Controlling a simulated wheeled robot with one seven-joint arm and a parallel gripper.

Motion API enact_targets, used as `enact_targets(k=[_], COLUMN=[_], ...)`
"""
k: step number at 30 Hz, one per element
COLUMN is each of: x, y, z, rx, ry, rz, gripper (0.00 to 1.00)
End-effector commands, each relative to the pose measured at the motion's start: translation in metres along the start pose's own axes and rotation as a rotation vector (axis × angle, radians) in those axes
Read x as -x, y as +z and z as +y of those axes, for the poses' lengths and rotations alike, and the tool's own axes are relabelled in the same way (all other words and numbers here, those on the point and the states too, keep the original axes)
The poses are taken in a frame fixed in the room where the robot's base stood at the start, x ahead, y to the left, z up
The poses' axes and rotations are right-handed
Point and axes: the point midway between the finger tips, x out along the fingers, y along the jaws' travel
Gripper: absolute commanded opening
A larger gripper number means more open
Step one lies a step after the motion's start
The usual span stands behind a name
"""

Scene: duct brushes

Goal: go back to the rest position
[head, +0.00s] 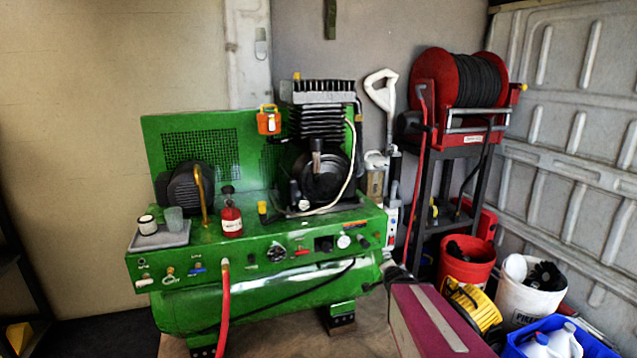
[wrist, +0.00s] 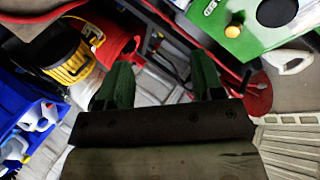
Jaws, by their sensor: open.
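My gripper (wrist: 162,80) shows in the wrist view, with its two dark green fingers spread wide apart. It is open, and nothing is held between the fingers. Past the fingertips the wrist view shows the red bucket (wrist: 108,40) and part of the green compressor (wrist: 225,45), seen at a tilt. The fingers appear clear of these things, though the exact distance cannot be told. I cannot make out my gripper in the head view.
The green compressor (head: 275,255) carries a grey tray (head: 160,238) and a red bottle (head: 231,218). A red hose reel (head: 460,90) stands right of it. A red bucket (head: 465,268), white bucket (head: 525,298), blue crate (head: 590,340) and magenta box (head: 425,320) crowd the lower right.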

Motion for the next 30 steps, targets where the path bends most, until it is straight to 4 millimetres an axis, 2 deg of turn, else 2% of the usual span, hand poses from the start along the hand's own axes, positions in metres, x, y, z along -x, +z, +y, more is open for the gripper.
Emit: enact_targets(k=[5, 12, 18, 21, 25, 30], x=[0.006, 0.036, 0.073, 0.088, 0.099, 0.102], y=[0.018, 0.057, 0.091, 0.102, 0.109, 0.111], z=[0.025, 0.048, 0.052, 0.051, 0.05, 0.049], rx=[0.242, 0.569, 0.798, 0.869, 0.92, 0.933], ry=[0.252, 0.477, 0.505, 0.481, 0.453, 0.445], rz=[-0.112, -0.461, -0.827, -0.963, -1.063, -1.088], gripper=[0.61, 0.61, 0.61, 0.61, 0.61, 0.61])
